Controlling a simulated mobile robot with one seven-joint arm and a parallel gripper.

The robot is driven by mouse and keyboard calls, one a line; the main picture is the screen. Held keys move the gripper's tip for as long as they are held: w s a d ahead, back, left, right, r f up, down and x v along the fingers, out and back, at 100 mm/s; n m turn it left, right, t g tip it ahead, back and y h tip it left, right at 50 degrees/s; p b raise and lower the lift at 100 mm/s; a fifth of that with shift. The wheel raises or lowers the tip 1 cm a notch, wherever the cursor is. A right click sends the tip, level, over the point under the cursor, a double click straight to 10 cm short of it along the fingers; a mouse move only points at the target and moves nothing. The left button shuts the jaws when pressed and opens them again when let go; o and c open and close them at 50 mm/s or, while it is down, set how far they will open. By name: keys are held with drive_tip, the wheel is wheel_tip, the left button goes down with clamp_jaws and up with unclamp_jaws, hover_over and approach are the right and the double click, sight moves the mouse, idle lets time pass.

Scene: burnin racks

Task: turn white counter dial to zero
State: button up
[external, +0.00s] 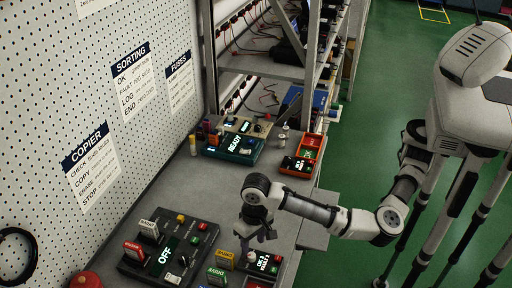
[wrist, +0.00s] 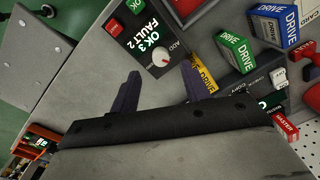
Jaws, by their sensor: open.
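The white counter dial (wrist: 160,56) is a round knob with a red mark on a dark counter box (wrist: 128,45). The box's display reads "OK 3 FAULT 2". In the external view the counter box (external: 265,264) stands at the front of the bench, below my gripper (external: 260,232). In the wrist view my gripper (wrist: 163,84) is open, its two dark fingers apart with nothing between them. The dial lies just beyond the fingertips, roughly in line with the gap. I cannot tell the height between fingers and dial.
Several coloured "DRIVE" blocks (wrist: 233,52) stand close to the counter. A black copier box (external: 170,252) showing "OFF" is left of my gripper. A teal "READY" box (external: 234,148) and an orange tray (external: 309,147) stand farther back. The middle of the bench (external: 200,186) is clear.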

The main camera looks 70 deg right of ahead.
sight(252, 255)
drive_tip(key=shift+w+a+f+p, duration=0.1)
drive_tip(key=shift+f+p, duration=0.3)
drive_tip(key=shift+f, duration=2.3)
drive_tip(key=c, duration=1)
